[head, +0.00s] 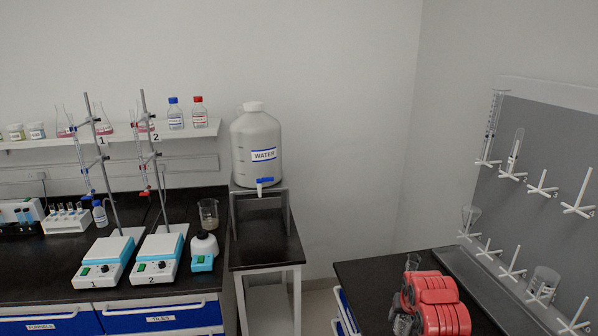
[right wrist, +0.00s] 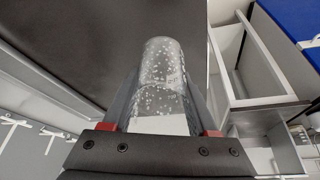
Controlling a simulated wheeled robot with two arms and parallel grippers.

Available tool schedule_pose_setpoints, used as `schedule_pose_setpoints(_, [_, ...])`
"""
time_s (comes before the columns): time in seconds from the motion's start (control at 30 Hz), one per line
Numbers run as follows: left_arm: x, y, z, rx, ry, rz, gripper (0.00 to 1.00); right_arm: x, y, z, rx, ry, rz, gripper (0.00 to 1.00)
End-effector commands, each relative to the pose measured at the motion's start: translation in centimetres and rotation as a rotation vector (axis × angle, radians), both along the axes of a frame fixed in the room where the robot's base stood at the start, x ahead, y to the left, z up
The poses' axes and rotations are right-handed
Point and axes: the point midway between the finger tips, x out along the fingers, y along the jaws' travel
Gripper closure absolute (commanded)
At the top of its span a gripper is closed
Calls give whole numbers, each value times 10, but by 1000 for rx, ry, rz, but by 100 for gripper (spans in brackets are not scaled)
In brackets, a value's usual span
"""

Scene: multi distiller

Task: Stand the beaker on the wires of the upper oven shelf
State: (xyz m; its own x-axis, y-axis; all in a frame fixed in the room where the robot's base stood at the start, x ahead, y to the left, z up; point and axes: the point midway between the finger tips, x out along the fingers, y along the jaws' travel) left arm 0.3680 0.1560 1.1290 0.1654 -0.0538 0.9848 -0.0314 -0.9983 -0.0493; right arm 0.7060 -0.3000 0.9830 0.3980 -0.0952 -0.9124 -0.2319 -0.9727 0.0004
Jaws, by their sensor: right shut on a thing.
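The beaker (right wrist: 163,72) is clear glass speckled with droplets, with a pale patch near its lower end in the right wrist view. My right gripper (right wrist: 161,98) is shut on it, a dark finger along each side. In the head view my right gripper (head: 408,294) is at the lower right, above the dark bench beside the pegboard, partly hidden by red parts. Clear glass shows around it there, but I cannot make out the beaker's full outline. My left gripper is not in view. No oven or oven shelf shows in either view.
A grey drying pegboard (head: 545,165) with glassware on its pegs stands at the right. The water tank (head: 256,145) is on a stand in the middle. The left bench holds two hotplates (head: 103,260) and another beaker (head: 208,213). A floor gap separates the benches.

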Motion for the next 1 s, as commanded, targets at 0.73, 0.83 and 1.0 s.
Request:
schedule_pose_setpoints(0.73, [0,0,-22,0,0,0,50,-83,130,-39,0,4,236,96])
schedule_pose_setpoints(0.83, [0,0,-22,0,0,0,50,-83,131,-39,6,2,236,96])
schedule_pose_setpoints(1.0, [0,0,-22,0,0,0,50,-82,131,-38,5,0,234,96])
